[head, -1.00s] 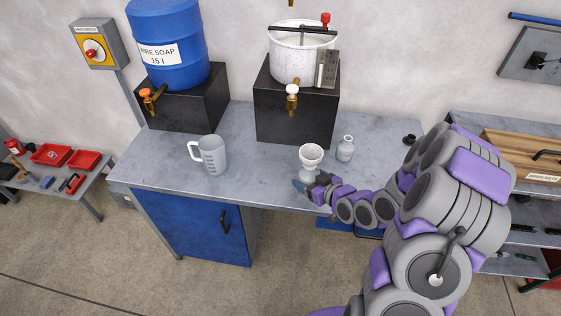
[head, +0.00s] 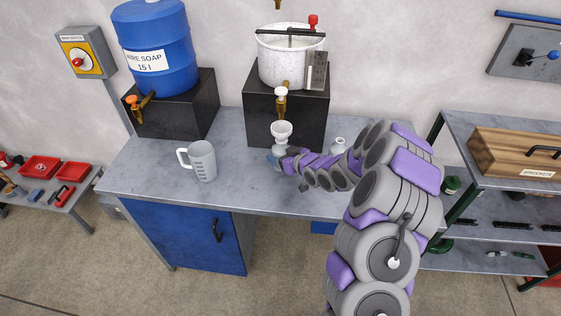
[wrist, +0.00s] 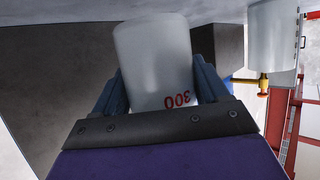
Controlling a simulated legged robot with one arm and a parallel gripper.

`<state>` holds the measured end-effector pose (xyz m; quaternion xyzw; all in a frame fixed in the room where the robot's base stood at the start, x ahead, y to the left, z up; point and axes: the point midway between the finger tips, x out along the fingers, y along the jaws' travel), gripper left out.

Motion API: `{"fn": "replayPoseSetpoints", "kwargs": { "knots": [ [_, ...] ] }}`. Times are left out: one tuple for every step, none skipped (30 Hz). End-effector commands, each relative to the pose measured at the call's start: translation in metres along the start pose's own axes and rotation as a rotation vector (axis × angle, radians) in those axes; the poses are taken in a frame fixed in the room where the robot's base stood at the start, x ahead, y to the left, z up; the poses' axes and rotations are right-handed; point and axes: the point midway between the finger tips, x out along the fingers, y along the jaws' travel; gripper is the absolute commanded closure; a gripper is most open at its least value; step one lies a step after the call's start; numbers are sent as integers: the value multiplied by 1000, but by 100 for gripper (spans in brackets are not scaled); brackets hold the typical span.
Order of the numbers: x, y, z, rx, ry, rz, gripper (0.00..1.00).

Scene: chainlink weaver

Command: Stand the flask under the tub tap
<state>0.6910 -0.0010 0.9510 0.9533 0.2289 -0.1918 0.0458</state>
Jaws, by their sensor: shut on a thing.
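The flask (head: 281,143) is pale, with a wide white funnel-like top (head: 281,130). My gripper (head: 275,158) is shut on the flask. In the wrist view the flask (wrist: 155,55) sits between both fingers, with a red upside-down "300" on it. The white speckled tub (head: 288,62) stands on a black block (head: 265,110). Its brass tap (head: 281,103) has a white knob and hangs above the funnel top in the picture. The flask is upright in front of the block. I cannot tell whether its base touches the bench.
A measuring jug (head: 202,160) stands at left on the bench (head: 140,165). The blue soap barrel (head: 155,50) with its orange-knobbed tap (head: 137,107) is at back left. A shelf (head: 490,155) stands at right.

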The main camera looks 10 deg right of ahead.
Motion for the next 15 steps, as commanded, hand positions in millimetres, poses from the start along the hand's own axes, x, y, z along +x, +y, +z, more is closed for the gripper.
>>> {"fn": "replayPoseSetpoints", "kwargs": {
  "knots": [
    [2,0,-1,-2,1,0,99],
    [4,0,-2,-2,1,0,99],
    [7,1,-3,-3,2,1,99],
    [9,2,1,-1,1,1,99],
    [11,2,6,1,1,2,99],
    [13,2,13,2,1,2,99],
    [15,1,17,2,1,2,99],
    [17,1,22,1,2,1,99],
    [19,1,26,1,1,1,99],
    [20,1,29,1,1,1,99],
    [20,1,30,1,1,1,99],
    [20,1,31,0,2,1,99],
    [20,1,30,0,2,1,99],
    [20,1,30,-1,2,1,99],
    [20,1,30,-1,2,1,99]
  ]
}}
